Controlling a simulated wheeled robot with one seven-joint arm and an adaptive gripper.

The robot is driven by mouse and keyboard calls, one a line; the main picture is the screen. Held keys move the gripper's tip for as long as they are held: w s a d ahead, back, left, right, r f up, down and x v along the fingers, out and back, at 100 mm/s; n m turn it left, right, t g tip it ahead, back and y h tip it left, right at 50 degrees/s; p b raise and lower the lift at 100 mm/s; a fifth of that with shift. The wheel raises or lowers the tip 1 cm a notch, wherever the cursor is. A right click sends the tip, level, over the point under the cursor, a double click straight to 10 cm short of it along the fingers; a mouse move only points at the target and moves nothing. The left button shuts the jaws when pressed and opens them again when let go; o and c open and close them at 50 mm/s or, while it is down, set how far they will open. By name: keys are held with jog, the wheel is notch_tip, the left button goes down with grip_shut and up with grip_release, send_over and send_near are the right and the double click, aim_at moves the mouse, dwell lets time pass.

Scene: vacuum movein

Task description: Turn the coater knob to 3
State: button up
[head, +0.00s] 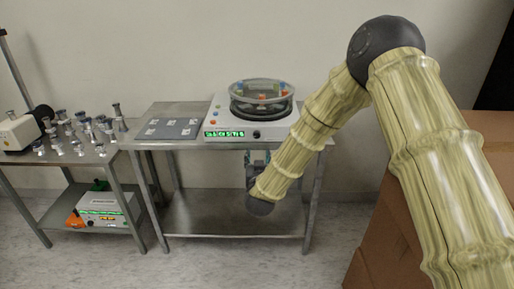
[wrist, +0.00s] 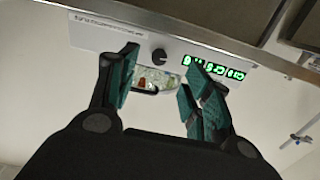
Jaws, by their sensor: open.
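The coater (head: 234,117) is a white box on the steel table, with a round clear-lidded bowl on top. Its front has a green lit display (head: 224,134) and a small dark knob (head: 256,134) to the right of it. In the wrist view the knob (wrist: 159,55) is black and round, with the green display (wrist: 212,67) on its right. My gripper (head: 258,157) hangs in front of the table, below the knob and partly hidden by my arm. In the wrist view my gripper (wrist: 162,86) has its teal-padded fingers apart, with the knob beyond them. The dial marks are too small to read.
The steel table (head: 165,108) also holds a grey mat (head: 170,128) with small pieces. A side cart (head: 75,159) at left carries several metal parts and a white device below. Brown boxes (head: 385,240) stand at right. The floor in front of the table is clear.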

aim_at(257, 136)
jog(key=w, duration=0.4)
jog(key=w+r, duration=0.1)
jog(key=w, duration=0.6)
jog(key=shift+w+a+r, duration=0.2)
jog(key=shift+w, duration=0.1)
jog(key=c, duration=1)
